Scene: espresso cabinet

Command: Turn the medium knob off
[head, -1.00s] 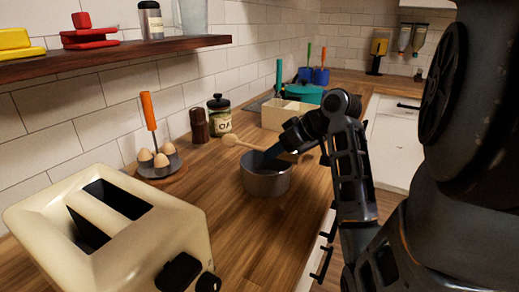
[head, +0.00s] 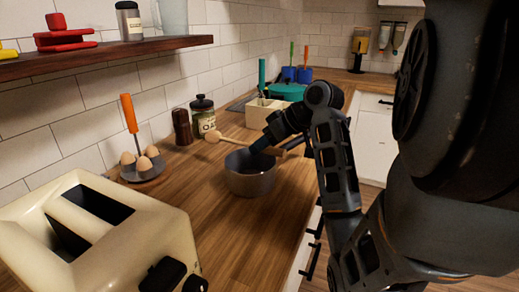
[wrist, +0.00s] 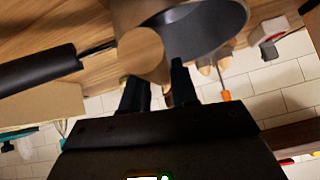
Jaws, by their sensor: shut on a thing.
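No knob marked as medium can be made out. The cream toaster (head: 140,215) at the lower left has a black lever (head: 162,275) and a dark round knob (head: 194,284) at its front. My gripper (head: 260,146) is well away from them, at the rim of a grey pot (head: 250,182) on the counter. The exact contact between the fingers is hidden.
An egg holder (head: 142,172), a labelled jar (head: 203,118) and a cream box (head: 268,122) stand along the wall. A shelf (head: 105,58) overhangs at the left. The counter (head: 215,225) is clear between pot and toaster.

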